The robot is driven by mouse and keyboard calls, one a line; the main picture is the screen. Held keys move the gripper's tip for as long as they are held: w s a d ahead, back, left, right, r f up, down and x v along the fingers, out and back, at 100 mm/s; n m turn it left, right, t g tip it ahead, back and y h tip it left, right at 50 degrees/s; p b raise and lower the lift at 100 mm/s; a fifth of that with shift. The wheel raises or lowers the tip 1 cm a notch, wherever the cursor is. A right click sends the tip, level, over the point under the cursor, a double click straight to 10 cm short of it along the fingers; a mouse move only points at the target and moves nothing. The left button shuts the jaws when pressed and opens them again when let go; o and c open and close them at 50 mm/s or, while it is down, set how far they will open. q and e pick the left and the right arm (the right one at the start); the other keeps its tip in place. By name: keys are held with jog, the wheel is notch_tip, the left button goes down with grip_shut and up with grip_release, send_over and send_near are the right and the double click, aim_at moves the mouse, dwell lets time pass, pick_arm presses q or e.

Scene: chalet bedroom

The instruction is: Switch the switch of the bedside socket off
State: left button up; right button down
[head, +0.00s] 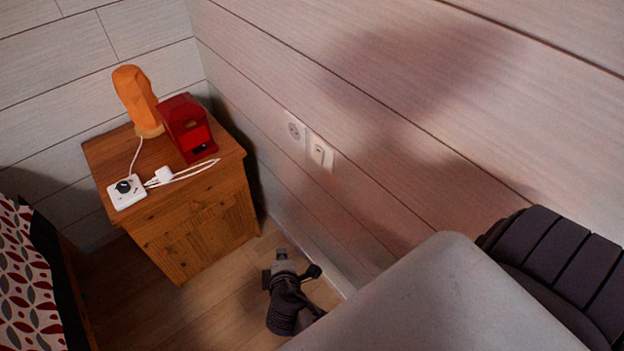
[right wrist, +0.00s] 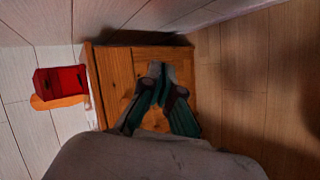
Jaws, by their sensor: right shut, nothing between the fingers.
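A white socket block (head: 126,192) lies on the front left corner of the wooden bedside table (head: 200,220), with a black round plug or knob on it. A white plug (head: 163,174) with cables lies beside it. On the wall are a white socket plate (head: 294,130) and, right of it, a white switch plate (head: 320,153); the switch's position is too small to tell. My right gripper (head: 281,256) is shut and empty, low in front of the table's right side and below the wall plates. It also shows in the right wrist view (right wrist: 157,74). My left gripper is not in view.
An orange lamp (head: 137,98) and a red box-like object (head: 187,127) stand on the table. A bed with a patterned cover (head: 25,275) is at the lower left. Bare wooden floor (head: 215,300) lies before the table. The panelled wall (head: 420,130) bounds the right.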

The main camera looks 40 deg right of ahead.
pick_arm(q)
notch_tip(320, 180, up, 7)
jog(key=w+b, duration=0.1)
jog(key=b, duration=0.3)
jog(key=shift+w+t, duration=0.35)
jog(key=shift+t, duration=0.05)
pick_arm(e)
jog(key=d+r+m+t+h, duration=0.2)
jog(key=r+h, duration=0.4)
jog(key=r, duration=1.2)
jog(key=shift+s+d+r+m+t, duration=0.2)
jog(key=shift+d+r+m+t, duration=0.25)
jog(key=shift+d, duration=0.7)
jog(key=b, duration=0.1)
send_near(314, 157)
jog(key=w, duration=0.4)
jog(key=d, duration=0.3)
jog(key=shift+w+d+f+b, duration=0.35)
jog(key=shift+d, duration=0.05)
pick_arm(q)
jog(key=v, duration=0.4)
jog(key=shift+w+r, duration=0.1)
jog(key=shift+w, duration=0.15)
